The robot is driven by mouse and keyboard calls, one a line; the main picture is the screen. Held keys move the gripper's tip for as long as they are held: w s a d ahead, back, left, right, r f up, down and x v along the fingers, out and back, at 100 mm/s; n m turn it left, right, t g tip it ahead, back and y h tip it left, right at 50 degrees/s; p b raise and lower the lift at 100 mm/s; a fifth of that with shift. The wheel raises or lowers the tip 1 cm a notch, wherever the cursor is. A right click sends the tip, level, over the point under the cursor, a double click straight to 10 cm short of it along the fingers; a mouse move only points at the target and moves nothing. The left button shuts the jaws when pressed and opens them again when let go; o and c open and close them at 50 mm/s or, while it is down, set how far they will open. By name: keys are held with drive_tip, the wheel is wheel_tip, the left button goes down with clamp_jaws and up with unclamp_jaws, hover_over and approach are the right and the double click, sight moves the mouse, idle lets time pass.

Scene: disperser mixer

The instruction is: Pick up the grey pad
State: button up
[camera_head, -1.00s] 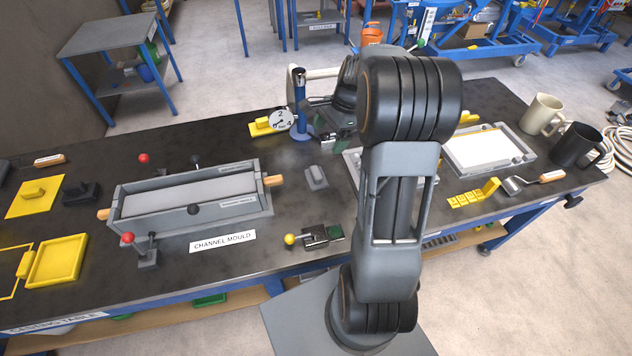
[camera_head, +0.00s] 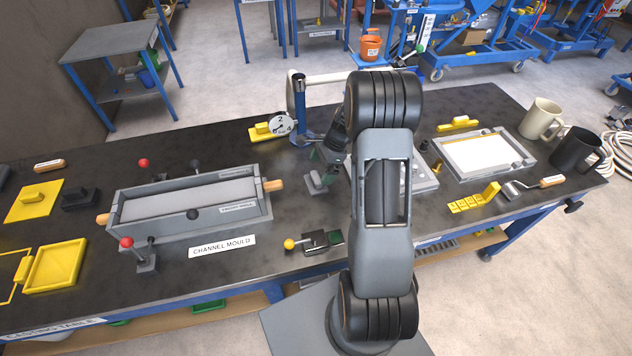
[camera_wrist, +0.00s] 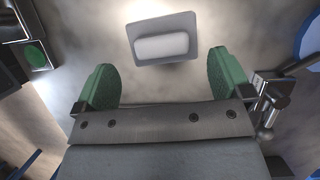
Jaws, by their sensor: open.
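The grey pad (camera_head: 314,184) lies on the dark table, right of the channel mould. In the wrist view the pad (camera_wrist: 162,37) is a rounded grey plate with a paler raised block on it. My gripper (camera_wrist: 172,76) is open and empty, with green fingertips spread wider than the pad. The pad shows beyond the fingertips and between their lines, not touched by them. In the head view my gripper (camera_head: 325,171) is over the pad and partly hides it. The height between them is hard to tell.
The channel mould (camera_head: 190,221) stands to the left. A small clamp with a yellow knob (camera_head: 289,244) is in front. A grey tray (camera_head: 448,168) and two mugs are to the right.

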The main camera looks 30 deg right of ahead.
sight(317, 176)
drive_tip(key=shift+x, duration=2.15)
drive_tip(key=shift+w+d, duration=0.1)
drive_tip(key=shift+c, duration=0.5)
drive_tip(key=c, duration=0.9)
